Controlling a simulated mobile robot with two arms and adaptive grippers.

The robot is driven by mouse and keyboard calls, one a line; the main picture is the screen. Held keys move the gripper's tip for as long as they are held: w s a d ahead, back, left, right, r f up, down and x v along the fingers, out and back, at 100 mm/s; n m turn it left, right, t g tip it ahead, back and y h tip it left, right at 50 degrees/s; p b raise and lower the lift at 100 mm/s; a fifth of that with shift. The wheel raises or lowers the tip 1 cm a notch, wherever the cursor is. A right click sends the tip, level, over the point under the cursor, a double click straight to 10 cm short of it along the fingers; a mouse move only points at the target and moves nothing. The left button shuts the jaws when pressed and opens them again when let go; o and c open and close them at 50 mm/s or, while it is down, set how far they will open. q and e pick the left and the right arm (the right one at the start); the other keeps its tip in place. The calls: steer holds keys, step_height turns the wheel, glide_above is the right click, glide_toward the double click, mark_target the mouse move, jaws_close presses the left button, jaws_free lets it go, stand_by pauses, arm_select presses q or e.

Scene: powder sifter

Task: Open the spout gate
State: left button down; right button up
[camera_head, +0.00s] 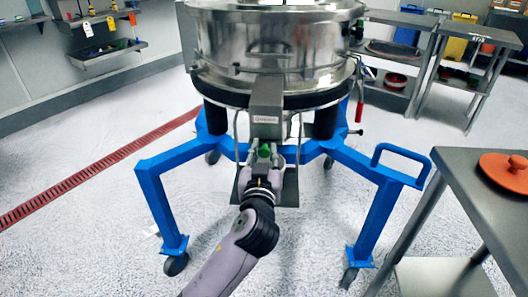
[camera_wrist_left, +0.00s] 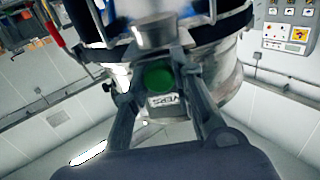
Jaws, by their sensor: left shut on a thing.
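The steel spout (camera_head: 266,98) juts from the front of the round sifter (camera_head: 270,45), with a small label near its lower end. A green knob (camera_head: 264,151) is just below the spout; it also shows in the wrist view (camera_wrist_left: 158,77). My left gripper (camera_head: 263,160) is shut on the green knob, with one finger on each side of it in the wrist view (camera_wrist_left: 157,85). A dark plate (camera_head: 291,187) with thin rods hangs below the spout, partly hidden by my gripper. I cannot tell how far the gate stands open. My right gripper is not in view.
The sifter stands on a blue wheeled frame (camera_head: 155,200) whose legs spread on both sides of my arm. A grey table (camera_head: 470,185) with an orange lid (camera_head: 507,172) is at the right. Shelving (camera_head: 400,100) stands behind. The floor at left is clear.

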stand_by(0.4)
arm_select(q)
steer(key=s, duration=0.5)
steer(key=shift+a, duration=0.15)
steer(key=c, duration=1.3)
jaws_free()
steer(key=shift+w, duration=0.1)
steer(key=shift+c, duration=0.2)
steer(key=s, duration=1.2)
steer(key=shift+a, duration=0.45)
